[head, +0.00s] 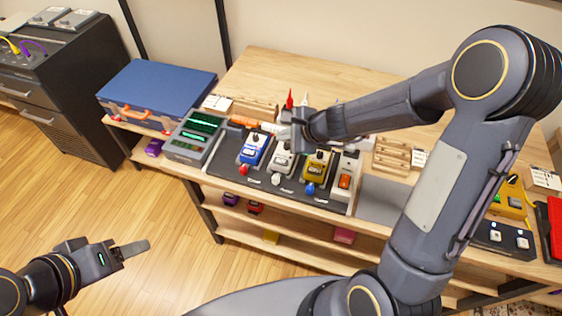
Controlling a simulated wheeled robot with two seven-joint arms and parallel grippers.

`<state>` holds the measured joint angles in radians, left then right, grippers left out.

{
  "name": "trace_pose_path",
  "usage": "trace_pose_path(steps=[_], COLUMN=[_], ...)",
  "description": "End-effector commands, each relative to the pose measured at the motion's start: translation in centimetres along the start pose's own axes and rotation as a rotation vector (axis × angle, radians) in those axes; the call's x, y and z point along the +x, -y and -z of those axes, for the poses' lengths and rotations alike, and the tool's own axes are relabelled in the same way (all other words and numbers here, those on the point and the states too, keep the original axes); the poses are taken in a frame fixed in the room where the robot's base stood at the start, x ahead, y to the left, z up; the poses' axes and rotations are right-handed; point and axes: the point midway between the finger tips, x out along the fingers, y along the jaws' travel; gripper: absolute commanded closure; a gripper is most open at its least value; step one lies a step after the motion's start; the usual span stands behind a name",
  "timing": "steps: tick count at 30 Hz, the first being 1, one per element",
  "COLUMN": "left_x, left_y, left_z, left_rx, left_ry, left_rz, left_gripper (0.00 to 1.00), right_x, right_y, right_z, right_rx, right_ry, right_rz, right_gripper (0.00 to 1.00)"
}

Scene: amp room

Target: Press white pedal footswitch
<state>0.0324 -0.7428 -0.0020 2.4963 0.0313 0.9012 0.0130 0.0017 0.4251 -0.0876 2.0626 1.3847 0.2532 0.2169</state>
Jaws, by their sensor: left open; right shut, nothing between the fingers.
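The white pedal (283,159) sits on a dark pedal board on the wooden bench, between the blue pedal (254,148) and the yellow pedal (317,166). Its white footswitch (277,180) shows at its front edge. My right gripper (284,134) is shut and empty, over the back part of the white pedal. It hides part of the pedal's rear, and I cannot tell whether it touches. The footswitch lies in front of the gripper, uncovered. My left gripper (132,249) is open and empty, low over the floor at the lower left.
A grey device with green displays (194,136) and a blue case (156,93) stand left of the board. A white unit with an orange switch (345,180) is right of the yellow pedal. Wooden racks (400,155) stand farther right. My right arm hides much of the bench's right side.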

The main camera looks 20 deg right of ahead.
Motion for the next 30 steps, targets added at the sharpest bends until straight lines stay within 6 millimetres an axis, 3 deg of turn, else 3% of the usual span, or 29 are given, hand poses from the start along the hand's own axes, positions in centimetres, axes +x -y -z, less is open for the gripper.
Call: trace_pose_path(steps=[15, 30], left_x=[5.8, 6.3], left_y=[2.6, 2.9], left_z=[-2.9, -3.2], left_rx=[0.0, 0.0], left_ry=[0.0, 0.0], left_rz=[0.0, 0.0], left_gripper=[0.39, 0.39], right_x=[5.1, 5.5], right_y=[-3.7, -4.0], right_z=[3.7, 4.0], right_rx=[0.0, 0.0], right_ry=[0.0, 0.0], right_rz=[0.0, 0.0], right_gripper=[1.0, 1.0])
